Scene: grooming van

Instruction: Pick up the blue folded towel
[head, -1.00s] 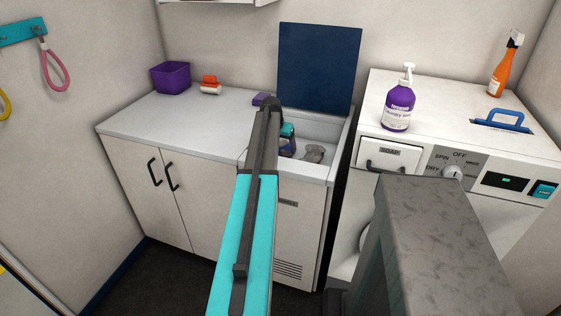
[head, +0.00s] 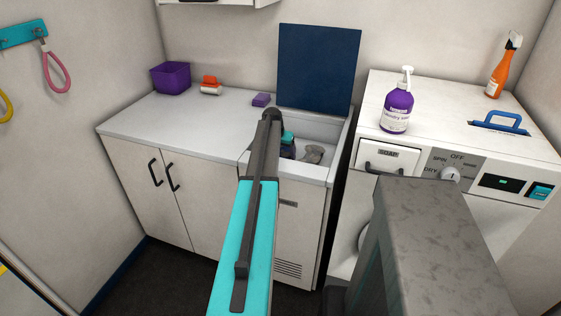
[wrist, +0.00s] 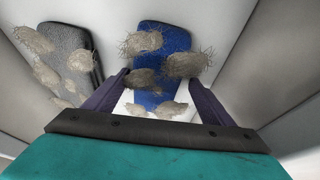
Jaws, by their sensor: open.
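The blue folded towel (wrist: 172,38) shows in the wrist view as a rounded blue textured slab, lying on a pale surface. Several beige hair clumps (wrist: 187,65) lie over it and hide parts of it. My gripper (wrist: 159,80) is open and empty, its two dark purple fingers on either side of the towel's near part as seen in this view. Contact cannot be told. In the head view my gripper (head: 287,150) reaches into the open white bin (head: 335,131), partly hidden by my arm. The towel cannot be made out there.
A dark grey slab (wrist: 70,42) with hair clumps lies left of the towel. The bin's navy lid (head: 318,65) stands open behind. A purple sponge (head: 261,100), orange-topped brush (head: 210,86) and purple tub (head: 171,78) are on the counter. The washer (head: 455,120) is at right.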

